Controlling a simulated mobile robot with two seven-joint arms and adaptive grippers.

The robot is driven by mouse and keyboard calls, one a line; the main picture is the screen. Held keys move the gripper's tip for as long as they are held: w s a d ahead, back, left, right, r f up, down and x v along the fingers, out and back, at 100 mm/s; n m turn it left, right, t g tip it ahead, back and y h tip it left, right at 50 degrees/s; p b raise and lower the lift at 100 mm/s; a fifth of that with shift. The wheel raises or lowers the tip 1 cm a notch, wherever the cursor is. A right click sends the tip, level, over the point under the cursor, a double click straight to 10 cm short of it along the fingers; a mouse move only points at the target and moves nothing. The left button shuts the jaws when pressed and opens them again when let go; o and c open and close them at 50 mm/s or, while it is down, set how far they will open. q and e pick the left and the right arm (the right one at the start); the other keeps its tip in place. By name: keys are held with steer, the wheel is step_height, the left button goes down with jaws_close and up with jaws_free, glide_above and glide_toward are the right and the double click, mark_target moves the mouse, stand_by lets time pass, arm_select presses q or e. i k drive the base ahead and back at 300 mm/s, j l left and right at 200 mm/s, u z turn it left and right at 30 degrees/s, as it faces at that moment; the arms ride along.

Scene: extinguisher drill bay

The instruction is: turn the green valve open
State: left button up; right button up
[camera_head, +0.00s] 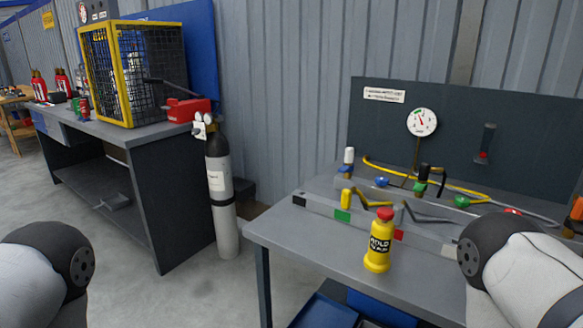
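Parts of my two arms show at the lower left and lower right corners. Neither gripper is in view. My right arm covers part of the bench's right side.
A yellow bottle with a red cap (379,245) stands at the bench front. A rail with bent levers (370,221) crosses the bench. A gauge (422,122) is on the back panel. A grey cylinder (219,185) stands by the left bench (150,160), which bears a yellow-framed cage (103,75).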

mark_target(462, 202)
steer(key=z, duration=1.25)
